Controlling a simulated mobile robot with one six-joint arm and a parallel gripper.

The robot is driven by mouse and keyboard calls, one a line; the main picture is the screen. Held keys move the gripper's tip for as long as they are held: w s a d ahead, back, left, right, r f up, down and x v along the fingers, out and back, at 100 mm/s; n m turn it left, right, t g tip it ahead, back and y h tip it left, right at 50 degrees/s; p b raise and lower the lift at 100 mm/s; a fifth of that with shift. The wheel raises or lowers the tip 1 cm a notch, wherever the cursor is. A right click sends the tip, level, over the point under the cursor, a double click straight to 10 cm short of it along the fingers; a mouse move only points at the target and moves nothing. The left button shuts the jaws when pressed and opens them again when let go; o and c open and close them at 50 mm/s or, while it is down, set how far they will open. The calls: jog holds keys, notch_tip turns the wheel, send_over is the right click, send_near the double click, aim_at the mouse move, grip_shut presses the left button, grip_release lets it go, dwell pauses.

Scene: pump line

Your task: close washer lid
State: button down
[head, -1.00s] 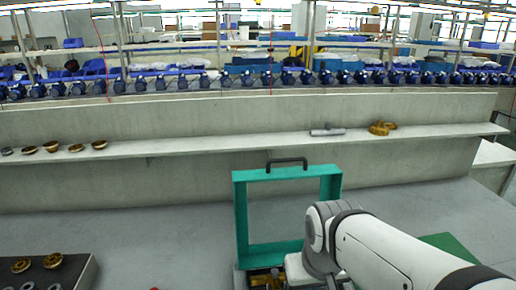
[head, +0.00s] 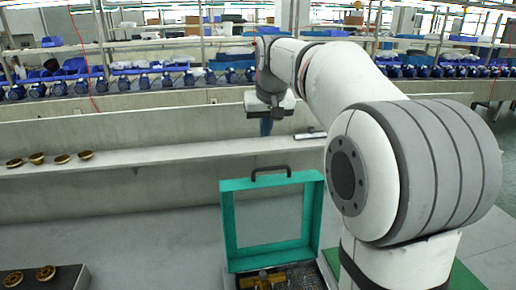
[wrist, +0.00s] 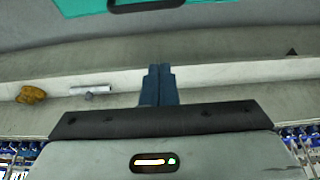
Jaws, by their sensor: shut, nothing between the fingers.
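The washer lid is a teal frame (head: 228,228) with a clear-looking middle and a black handle (head: 270,172) on its top edge. It stands upright, open, at the back of the washer (head: 285,277), whose inside shows metal parts. My gripper (head: 266,128) is above the lid's top edge in the head view, pointing down, apart from the handle. In the wrist view its blue fingers (wrist: 159,75) are together with nothing between them. The lid's teal edge (wrist: 85,6) and handle (wrist: 146,4) show at the top of that view.
A ledge (head: 150,157) behind the lid holds several brass parts (head: 38,158) at left and a silver cylinder (head: 309,135). The wrist view also shows a brass part (wrist: 31,95). A dark tray (head: 70,277) stands front left. The grey surface left of the lid is clear.

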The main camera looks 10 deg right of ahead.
send_over(266, 177)
jog(key=w, duration=0.4)
notch_tip(266, 177, down, 9)
jog(key=s+p, duration=0.1)
jog(key=s, duration=0.2)
jog(key=shift+s+a, duration=0.1)
jog(key=shift+s, duration=0.05)
jog(key=shift+s+f, duration=0.1)
jog(key=shift+s, duration=0.25)
